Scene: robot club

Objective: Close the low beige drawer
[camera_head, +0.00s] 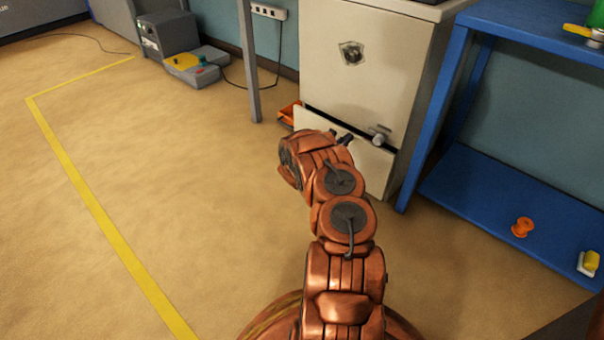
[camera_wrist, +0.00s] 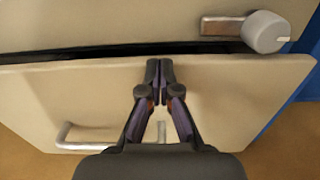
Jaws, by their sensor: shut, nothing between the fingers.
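The low beige drawer (camera_head: 370,171) is at the bottom of a beige cabinet (camera_head: 365,70). It stands slightly open, with a dark gap along its top edge. In the wrist view its front panel (camera_wrist: 235,105) fills the lower middle, and its metal bar handle (camera_wrist: 85,144) is partly hidden behind my gripper. My gripper (camera_wrist: 159,68) is shut and empty, its fingertips over the upper part of the drawer front. I cannot tell whether they touch it. In the head view my gripper (camera_head: 345,139) is at the drawer front, partly hidden by my arm.
A round knob (camera_wrist: 265,33) sits above the gap. A blue shelf (camera_head: 500,200) holding an orange spool (camera_head: 522,227) stands close on the right. An orange bin (camera_head: 288,113) and a table leg (camera_head: 249,60) are left of the cabinet. Open floor lies left.

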